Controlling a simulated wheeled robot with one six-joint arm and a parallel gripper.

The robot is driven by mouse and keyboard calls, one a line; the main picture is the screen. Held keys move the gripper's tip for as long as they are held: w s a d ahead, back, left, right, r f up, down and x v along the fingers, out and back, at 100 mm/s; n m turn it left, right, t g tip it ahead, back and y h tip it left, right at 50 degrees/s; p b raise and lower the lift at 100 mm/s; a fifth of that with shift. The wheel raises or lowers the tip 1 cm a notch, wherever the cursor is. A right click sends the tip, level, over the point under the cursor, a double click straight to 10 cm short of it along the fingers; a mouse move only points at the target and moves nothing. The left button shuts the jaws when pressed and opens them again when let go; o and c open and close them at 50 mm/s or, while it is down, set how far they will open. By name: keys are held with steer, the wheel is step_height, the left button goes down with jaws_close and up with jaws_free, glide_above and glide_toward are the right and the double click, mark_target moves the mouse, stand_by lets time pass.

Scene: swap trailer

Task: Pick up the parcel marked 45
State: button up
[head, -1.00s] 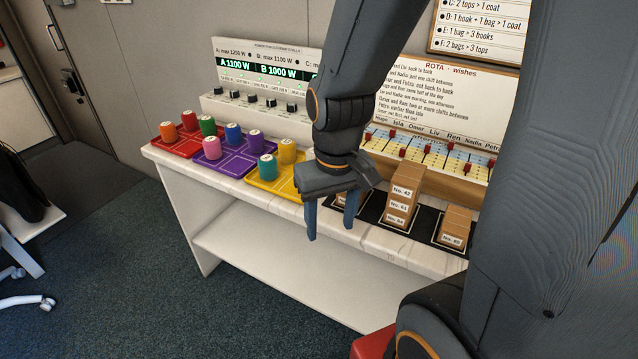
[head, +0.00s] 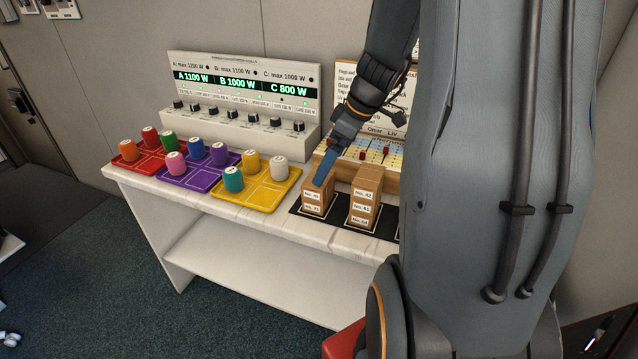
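A stack of small brown parcels (head: 316,205) stands on a black mat at the left end of the parcel row. It shows two labels, the upper one seeming to read in the forties; I cannot read surely which is 45. My gripper (head: 321,180) points down at the top parcel of this stack, its blue fingers reaching its upper edge. The fingers overlap in this view, so I cannot tell their gap or whether they touch the parcel. A taller stack (head: 363,200) beside it on the right has labels that seem to read 42, 43 and 44.
Red (head: 137,160), purple (head: 192,174) and yellow (head: 248,194) trays with coloured cylinders lie on the white counter to the left. A power panel (head: 243,88) and a rota board (head: 366,152) stand behind. My arm hides the counter's right part.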

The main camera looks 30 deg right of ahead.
mark_target(309, 191)
steer(key=shift+w+p+x, duration=0.1)
steer(key=shift+p+x, duration=0.45)
steer(key=shift+x, duration=1.4)
steer(key=shift+w+p+x, duration=0.15)
steer(key=shift+p+x, duration=0.35)
steer(key=shift+x, duration=1.4)
steer(key=shift+a+r, duration=0.1)
steer(key=c, duration=1.2)
